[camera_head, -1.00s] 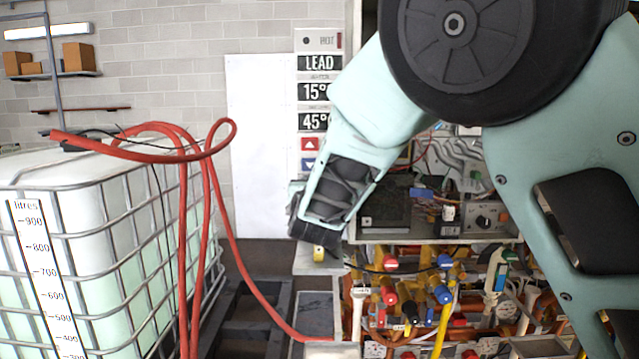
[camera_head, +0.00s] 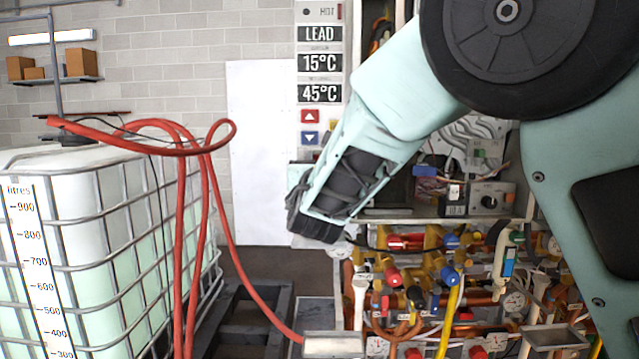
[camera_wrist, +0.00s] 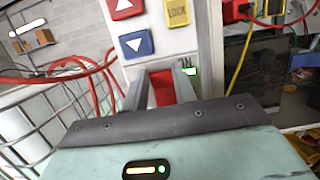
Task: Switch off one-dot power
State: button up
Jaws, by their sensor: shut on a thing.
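A tall control panel (camera_head: 332,110) carries one dot and "HOT" at its top, then displays reading LEAD, 15°C and 45°C. Below are a red up button (camera_head: 308,116) and a blue down button (camera_head: 309,138). In the wrist view the panel (camera_wrist: 205,35) is close, with the blue down button (camera_wrist: 136,44) and a yellow LOCK button (camera_wrist: 178,12). My gripper (camera_wrist: 161,80) is shut on a red part (camera_wrist: 162,90) at the panel's lower end. A small green-lit label (camera_wrist: 189,71) shows beside the right finger. In the head view my gripper (camera_head: 315,222) hides this spot.
Copper pipes and valves with coloured handles (camera_head: 415,295) crowd the lower right. A caged water tank (camera_head: 120,250) stands at left, with a red hose (camera_head: 222,235) looping down beside it.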

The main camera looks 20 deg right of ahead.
jog(key=shift+s+f+t+h+b, duration=0.1)
jog(key=shift+f+t+h+b, duration=0.6)
jog(key=shift+b, duration=2.45)
jog(key=shift+t+y+b, duration=0.3)
jog(key=shift+t+b, duration=0.1)
jog(key=shift+t, duration=0.2)
jog(key=shift+r+t+b, duration=0.1)
jog(key=shift+t+b, duration=0.2)
jog(key=shift+b, duration=0.25)
jog(key=o, duration=1)
jog(key=shift+s, duration=0.1)
jog(key=b+v, duration=0.4)
jog(key=v, duration=1.3)
jog(key=shift+a, duration=0.15)
jog(key=shift+s, duration=0.1)
